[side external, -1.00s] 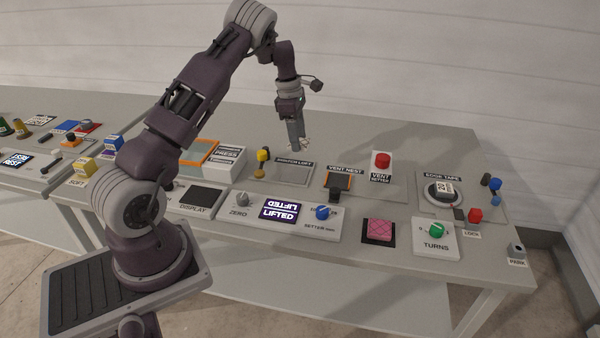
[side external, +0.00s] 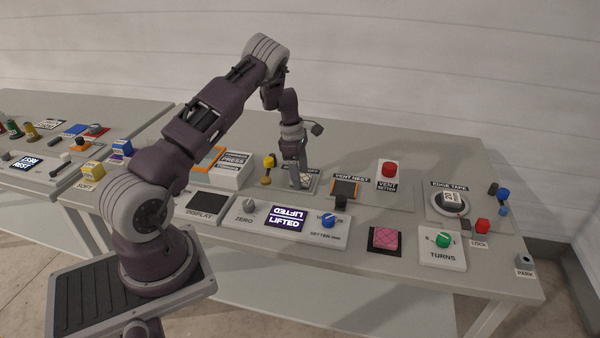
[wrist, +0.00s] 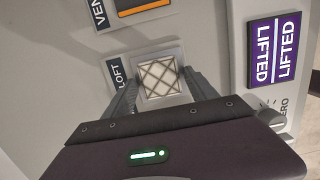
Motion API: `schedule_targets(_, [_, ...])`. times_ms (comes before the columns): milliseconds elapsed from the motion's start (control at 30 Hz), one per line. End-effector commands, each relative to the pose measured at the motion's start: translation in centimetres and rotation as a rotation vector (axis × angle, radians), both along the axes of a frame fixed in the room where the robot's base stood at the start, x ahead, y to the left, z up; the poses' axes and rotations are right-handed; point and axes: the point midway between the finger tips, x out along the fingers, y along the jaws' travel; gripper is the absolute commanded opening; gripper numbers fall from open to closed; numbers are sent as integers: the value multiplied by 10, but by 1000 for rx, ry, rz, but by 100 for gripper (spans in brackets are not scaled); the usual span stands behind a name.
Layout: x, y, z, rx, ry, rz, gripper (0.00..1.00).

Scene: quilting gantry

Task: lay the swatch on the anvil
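A white quilted swatch (wrist: 160,79) with a brown lattice of lines lies between the two fingertips of my gripper (wrist: 162,84) in the wrist view. The fingertips meet its left and right edges, so the gripper looks shut on it. The swatch is over the small grey plate (wrist: 178,49) beside a label ending in "LOFT". I cannot tell whether it touches the plate. In the side view my gripper (side external: 300,184) points down at this plate and mostly hides the swatch.
A yellow-topped knob (side external: 268,163) stands just left of my gripper. The vent nest (side external: 345,188) and a red button (side external: 389,168) are to the right. A lifted display (side external: 285,219) is in front. A pink quilted piece (side external: 385,238) lies on a black pad.

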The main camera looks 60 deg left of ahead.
Motion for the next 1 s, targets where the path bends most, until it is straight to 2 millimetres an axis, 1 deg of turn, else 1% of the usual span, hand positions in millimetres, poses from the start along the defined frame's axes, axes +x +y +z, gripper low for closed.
schedule_targets(267, [0,0,0,0,0,0,75])
schedule_targets(367, [0,1,5,1,-1,0,75])
schedule_targets(467, [-1,3,23,2,-4,1,75])
schedule_targets(600, [-5,7,63,3,-5,1,75])
schedule_targets(700, [-8,10,88,3,-3,1,75])
schedule_targets(800, [-10,12,107,3,-3,0,75])
schedule_targets(900, [-12,12,118,1,-1,0,75])
schedule_targets(967, [-12,8,128,1,-10,-20,75])
schedule_targets(1000, [-10,-1,141,2,-26,-58,75])
